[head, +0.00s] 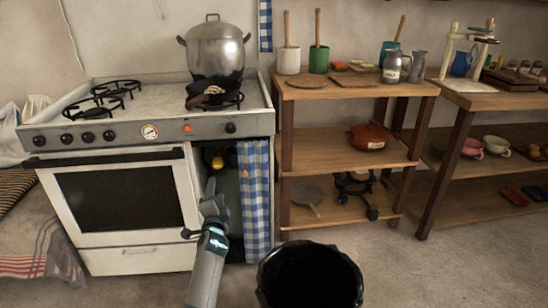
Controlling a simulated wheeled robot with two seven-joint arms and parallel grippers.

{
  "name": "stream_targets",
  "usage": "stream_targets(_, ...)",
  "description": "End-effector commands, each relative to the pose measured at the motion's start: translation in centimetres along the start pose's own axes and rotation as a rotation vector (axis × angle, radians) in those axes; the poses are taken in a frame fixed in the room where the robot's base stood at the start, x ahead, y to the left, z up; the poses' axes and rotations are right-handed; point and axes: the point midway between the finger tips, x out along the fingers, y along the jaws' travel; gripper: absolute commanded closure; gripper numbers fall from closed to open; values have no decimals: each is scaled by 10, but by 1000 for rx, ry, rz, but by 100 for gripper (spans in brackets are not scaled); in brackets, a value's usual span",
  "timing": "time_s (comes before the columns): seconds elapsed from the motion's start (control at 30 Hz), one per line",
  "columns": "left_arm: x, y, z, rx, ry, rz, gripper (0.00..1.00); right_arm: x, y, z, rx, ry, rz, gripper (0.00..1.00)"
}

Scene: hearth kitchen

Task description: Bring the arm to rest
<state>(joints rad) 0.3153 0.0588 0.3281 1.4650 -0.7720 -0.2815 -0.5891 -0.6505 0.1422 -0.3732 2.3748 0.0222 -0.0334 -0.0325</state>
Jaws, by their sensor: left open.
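My left arm comes up from the bottom of the head view. Its grey and teal gripper (212,203) is open, with nothing visible between its fingers. It stands in front of the stove's right end, near the blue checked curtain (256,190). My right gripper is not in view.
A white gas stove (105,255) with a steel pot (216,50) fills the left. A wooden shelf (335,150) and another table with shelves (490,101) stand at right. A dark round container (310,278) is at the bottom centre. Floor at the lower right is clear.

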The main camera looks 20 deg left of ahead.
Motion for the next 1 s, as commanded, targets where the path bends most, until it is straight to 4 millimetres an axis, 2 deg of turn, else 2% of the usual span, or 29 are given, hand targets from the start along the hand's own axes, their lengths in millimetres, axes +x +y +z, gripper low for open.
stream_targets(0.17,-2,1,-1,-3,5,1,50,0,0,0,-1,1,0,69)
stream_targets(0.27,-10,5,-5,-16,24,3,50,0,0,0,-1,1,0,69)
stream_targets(0.37,-27,12,-14,-47,65,8,50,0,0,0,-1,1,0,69)
stream_targets(0.47,-55,22,-28,-101,128,24,50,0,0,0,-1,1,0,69)
stream_targets(0.57,-95,36,-48,-179,213,54,50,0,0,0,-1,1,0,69)
stream_targets(0.67,-145,50,-71,-282,306,103,50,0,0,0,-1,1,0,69)
stream_targets(0.83,-242,67,-110,-490,452,222,50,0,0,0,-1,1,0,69)
stream_targets(1.0,-345,68,-142,-733,563,374,50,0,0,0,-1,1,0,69)
